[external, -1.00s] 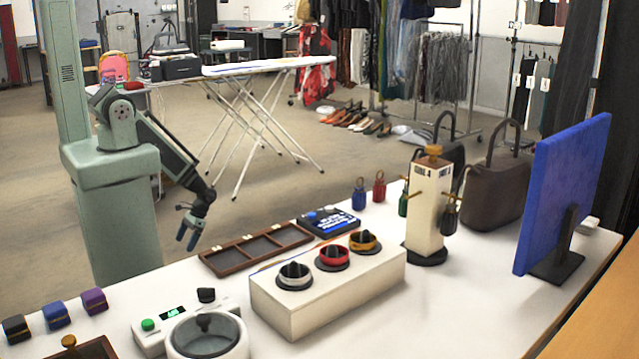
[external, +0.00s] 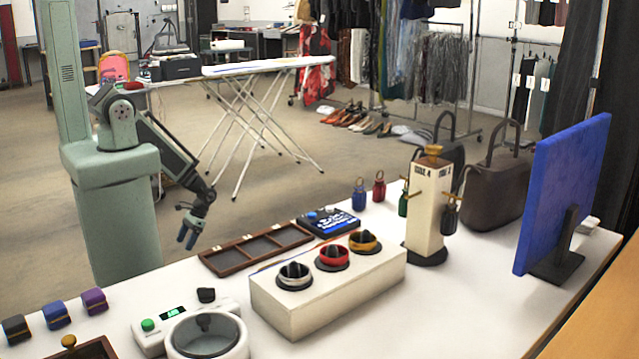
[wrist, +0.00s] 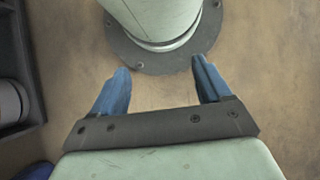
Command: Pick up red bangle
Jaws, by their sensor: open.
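The red bangle (external: 333,256) sits around a dark knob-like post on the white block (external: 283,309), between a silver bangle (external: 294,274) on the left and a gold bangle (external: 363,242) on the right. My gripper (external: 188,238) hangs beyond the table's far edge, left of the wooden tray and well away from the bangles. In the wrist view, its two blue fingers (wrist: 160,80) are spread apart with nothing between them. The bangles are not recognisable in the wrist view.
An empty compartmented wooden tray (external: 255,248) lies behind the block. A post stand (external: 426,215) with hanging bottles and a blue panel (external: 563,195) stand to the right. A white device with a round bowl (external: 208,335) is at front left.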

